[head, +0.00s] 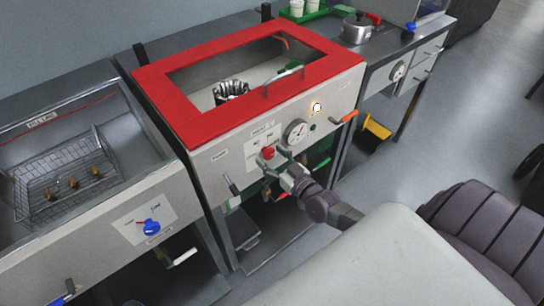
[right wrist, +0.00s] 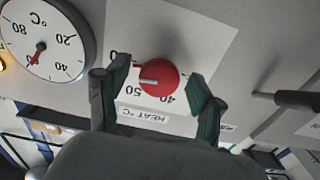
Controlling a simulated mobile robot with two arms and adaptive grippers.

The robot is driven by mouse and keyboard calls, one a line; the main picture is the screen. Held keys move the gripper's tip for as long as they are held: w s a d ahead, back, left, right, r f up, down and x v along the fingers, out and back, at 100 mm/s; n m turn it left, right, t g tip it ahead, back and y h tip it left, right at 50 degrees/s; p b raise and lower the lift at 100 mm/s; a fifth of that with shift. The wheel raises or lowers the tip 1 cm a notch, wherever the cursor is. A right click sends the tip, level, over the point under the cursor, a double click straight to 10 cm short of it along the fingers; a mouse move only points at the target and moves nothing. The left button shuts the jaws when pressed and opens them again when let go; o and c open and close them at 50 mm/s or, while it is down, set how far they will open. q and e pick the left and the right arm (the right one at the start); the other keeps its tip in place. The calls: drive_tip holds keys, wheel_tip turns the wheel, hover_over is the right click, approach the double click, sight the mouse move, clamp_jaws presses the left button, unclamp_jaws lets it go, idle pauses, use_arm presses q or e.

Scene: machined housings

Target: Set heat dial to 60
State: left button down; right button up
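The red heat dial (head: 268,152) sits on the front panel of the red-rimmed tank. In the right wrist view the dial (right wrist: 163,76) appears upside down, above a HEAT °C label, and its white mark points left in the picture. Its exact setting cannot be read. My right gripper (right wrist: 157,75) is open, with one green-padded finger on each side of the dial and a visible gap to each. In the head view the right gripper (head: 277,162) is in front of the panel at the dial. My left gripper is not in view.
A round °C gauge (head: 295,132) and a lit yellow lamp (head: 316,107) are beside the dial. An orange-handled lever (head: 349,117) and a dark lever (head: 231,185) stick out from the panel. A sink with a wire basket (head: 62,182) and a blue knob (head: 150,226) stand left.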

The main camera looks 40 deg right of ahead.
drive_tip(key=c, duration=1)
drive_tip(key=shift+m, duration=0.8)
drive_tip(key=shift+c, duration=0.2)
drive_tip(key=o, duration=1.1)
drive_tip(key=s, duration=0.8)
drive_tip(key=s+d, duration=0.1)
drive_tip(key=s, duration=0.3)
drive_tip(key=shift+f, duration=0.1)
